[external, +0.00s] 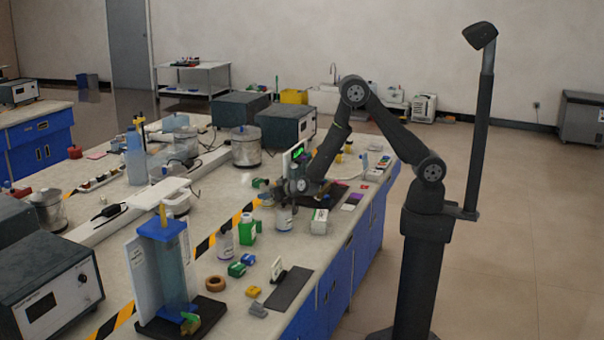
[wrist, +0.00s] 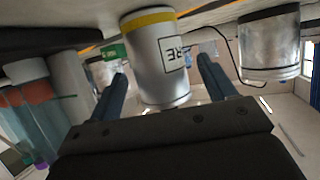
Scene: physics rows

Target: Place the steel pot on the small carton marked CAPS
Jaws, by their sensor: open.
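A grey, steel-looking pot (wrist: 157,60) with a yellow band and a label, partly readable as "RE", stands between the fingers of my gripper (wrist: 170,85) in the wrist view, which looks upside down. The fingers are spread with gaps beside the pot. In the external view my gripper (external: 290,188) is low over the bench, just above a small pale pot (external: 284,218) that seems to be the same one.
A green bottle (external: 247,229) and a clear bottle (external: 225,242) stand to the left. A large steel vessel (external: 246,147) is behind, and grey instruments (external: 286,123) stand farther back. Small coloured blocks (external: 237,269) and a brown ring (external: 215,283) lie in front. The bench edge is close on the right.

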